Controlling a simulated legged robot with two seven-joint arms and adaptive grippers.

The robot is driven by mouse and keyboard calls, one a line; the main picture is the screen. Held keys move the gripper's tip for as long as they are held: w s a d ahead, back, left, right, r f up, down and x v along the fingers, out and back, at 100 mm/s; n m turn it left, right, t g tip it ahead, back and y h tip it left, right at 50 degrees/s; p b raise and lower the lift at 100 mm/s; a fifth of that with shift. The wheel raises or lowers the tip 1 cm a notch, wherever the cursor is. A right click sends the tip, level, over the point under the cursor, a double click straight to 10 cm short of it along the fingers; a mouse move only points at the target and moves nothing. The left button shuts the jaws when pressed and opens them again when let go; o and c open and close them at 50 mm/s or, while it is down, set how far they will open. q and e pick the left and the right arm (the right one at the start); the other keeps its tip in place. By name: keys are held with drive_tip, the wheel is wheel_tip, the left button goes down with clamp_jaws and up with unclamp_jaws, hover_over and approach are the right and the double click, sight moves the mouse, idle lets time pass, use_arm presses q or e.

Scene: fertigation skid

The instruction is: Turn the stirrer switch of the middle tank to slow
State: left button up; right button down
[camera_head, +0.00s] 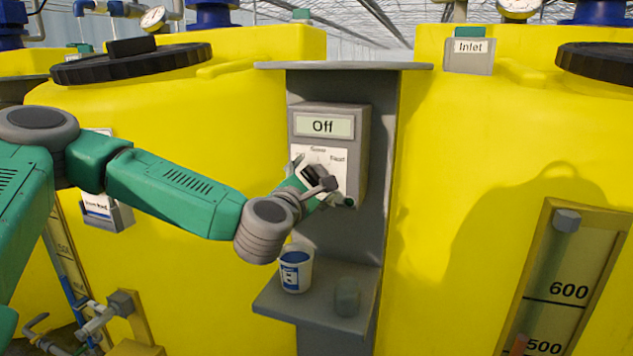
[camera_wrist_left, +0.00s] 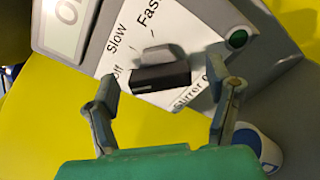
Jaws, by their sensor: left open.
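The grey stirrer switch box (camera_head: 361,150) is on the grey post between two yellow tanks; its display (camera_head: 323,126) reads "Off". Its white label shows "Slow" and "Fast" in the left wrist view, with "Off" partly covered. The dark bar-shaped knob (camera_wrist_left: 162,77) sits on that label. My left gripper (camera_head: 318,186) is in front of the label and hides much of the knob in the head view. In the left wrist view the left gripper (camera_wrist_left: 163,82) is open, one finger on each side of the knob, with no clear contact. My right gripper is not in view.
A green button (camera_wrist_left: 238,38) is on the box near one finger. Below, a shelf (camera_head: 280,300) on the post holds a white and blue cup (camera_head: 296,270) and a grey cylinder (camera_head: 347,296). Yellow tank walls (camera_head: 460,150) stand on both sides.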

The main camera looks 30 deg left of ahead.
use_arm(q)
drive_tip(key=shift+w+a+f, duration=0.1)
drive_tip(key=shift+w+a, duration=0.45)
drive_tip(key=shift+w, duration=0.2)
drive_tip(key=shift+d, duration=0.6)
drive_tip(key=shift+c, duration=1.2)
drive_tip(key=c, duration=0.9)
drive_tip(key=shift+a, duration=0.2)
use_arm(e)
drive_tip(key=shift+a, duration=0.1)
